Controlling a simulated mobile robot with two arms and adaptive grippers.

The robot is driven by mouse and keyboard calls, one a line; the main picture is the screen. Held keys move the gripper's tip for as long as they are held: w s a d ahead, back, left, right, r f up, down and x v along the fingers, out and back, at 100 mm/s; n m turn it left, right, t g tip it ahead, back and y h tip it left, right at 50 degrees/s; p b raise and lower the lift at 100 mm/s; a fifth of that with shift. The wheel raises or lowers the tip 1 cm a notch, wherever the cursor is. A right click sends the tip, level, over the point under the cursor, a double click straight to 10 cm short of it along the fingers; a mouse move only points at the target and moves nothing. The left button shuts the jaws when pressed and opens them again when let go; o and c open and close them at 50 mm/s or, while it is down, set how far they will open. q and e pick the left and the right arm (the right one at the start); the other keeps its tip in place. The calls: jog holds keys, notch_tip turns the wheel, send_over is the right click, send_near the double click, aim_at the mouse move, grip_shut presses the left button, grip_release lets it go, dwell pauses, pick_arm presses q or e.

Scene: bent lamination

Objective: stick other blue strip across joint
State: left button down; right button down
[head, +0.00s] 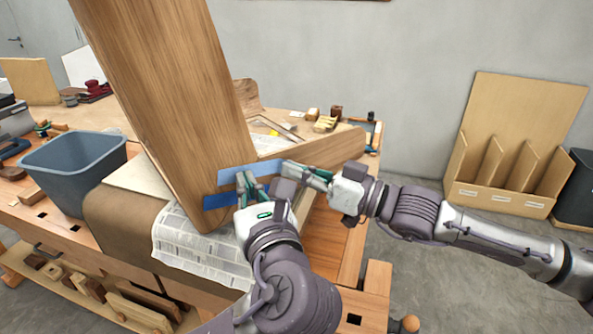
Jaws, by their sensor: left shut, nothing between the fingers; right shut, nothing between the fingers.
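A tall bent wooden panel (170,90) stands on the bench, its lower end meeting another wooden piece (335,146) that runs to the right. An upper blue strip (232,174) lies across the lower part of the panel and reaches right to my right gripper. A lower blue strip (218,202) lies on the panel just below it; its right part is hidden behind my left gripper. My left gripper (243,182) is shut and empty, with its fingertips at the strips. My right gripper (287,168) is shut and empty at the right end of the upper strip.
Newspaper (190,247) covers the bench under the panel's foot. A grey bin (75,165) stands at the left. Small tools and wood blocks (325,122) lie at the back right of the bench (345,245). A wooden rack (510,150) stands by the wall.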

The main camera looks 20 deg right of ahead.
pick_arm(q)
jog(key=shift+w+a, duration=0.35)
jog(key=shift+w, duration=0.3)
pick_arm(e)
jog(key=shift+s, duration=0.1)
dwell(1.9)
pick_arm(q)
jog(key=s+d, duration=0.3)
jog(key=s, duration=0.4)
jog(key=shift+s, duration=0.2)
dwell(0.5)
jog(key=shift+d, duration=0.1)
pick_arm(e)
jog(key=c, duration=1.2)
grip_release()
jog(key=shift+c, duration=0.2)
pick_arm(q)
jog(key=shift+f, duration=0.1)
